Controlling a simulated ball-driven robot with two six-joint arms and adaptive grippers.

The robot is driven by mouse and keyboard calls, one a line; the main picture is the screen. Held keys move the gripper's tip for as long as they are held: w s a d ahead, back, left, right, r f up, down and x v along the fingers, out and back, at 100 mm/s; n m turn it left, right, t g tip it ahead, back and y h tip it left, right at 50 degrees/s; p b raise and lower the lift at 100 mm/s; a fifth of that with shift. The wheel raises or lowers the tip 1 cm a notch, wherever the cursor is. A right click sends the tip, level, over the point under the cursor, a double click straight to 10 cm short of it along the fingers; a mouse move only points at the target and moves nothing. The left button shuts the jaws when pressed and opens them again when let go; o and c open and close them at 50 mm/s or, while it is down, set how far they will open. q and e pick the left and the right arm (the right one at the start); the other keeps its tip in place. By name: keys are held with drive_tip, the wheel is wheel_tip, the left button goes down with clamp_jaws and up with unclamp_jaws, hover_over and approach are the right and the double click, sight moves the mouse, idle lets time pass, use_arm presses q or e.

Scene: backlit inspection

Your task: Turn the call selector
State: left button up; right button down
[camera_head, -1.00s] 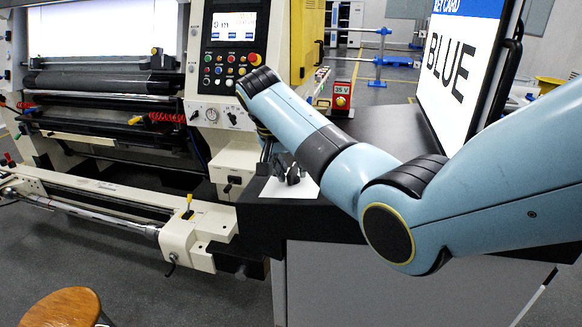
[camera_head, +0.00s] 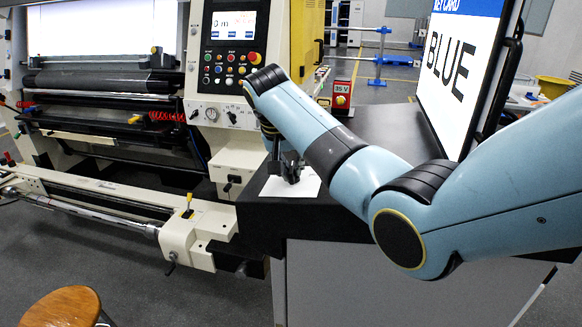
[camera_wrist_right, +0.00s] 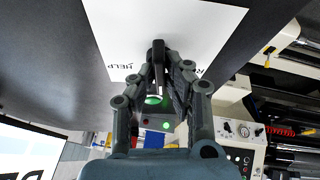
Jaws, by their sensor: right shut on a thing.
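The call selector is a black lever-like handle (camera_wrist_right: 158,52) over a white card (camera_wrist_right: 190,22) on the dark counter. The card has printed labels: "HELP" reads at the left, and another at the right is mostly hidden by my fingers. My right gripper (camera_wrist_right: 165,76) is shut on the selector handle from the near side. In the head view my right gripper (camera_head: 285,170) hangs down over the white card (camera_head: 309,186) near the counter's left corner. My left gripper is not in view.
A large sign (camera_head: 452,65) reading "BLUE" stands on the dark counter (camera_head: 385,127) at the right. A cream machine with a button panel (camera_head: 231,50) stands to the left. A red box (camera_head: 341,93) sits behind my arm. A wooden stool (camera_head: 62,308) is at the lower left.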

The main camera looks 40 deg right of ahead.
drive_tip(key=n+y, duration=0.1)
drive_tip(key=n, duration=0.1)
drive_tip(key=n+t, duration=0.1)
drive_tip(key=n, duration=0.2)
drive_tip(key=shift+d+r+y, duration=0.1)
drive_tip(key=shift+y, duration=0.3)
drive_tip(key=n+y, duration=0.1)
drive_tip(key=n, duration=0.4)
drive_tip(key=shift+y, duration=0.4)
drive_tip(key=c, duration=1.4)
unclamp_jaws()
drive_tip(key=v, duration=1.2)
drive_tip(key=shift+d, duration=0.1)
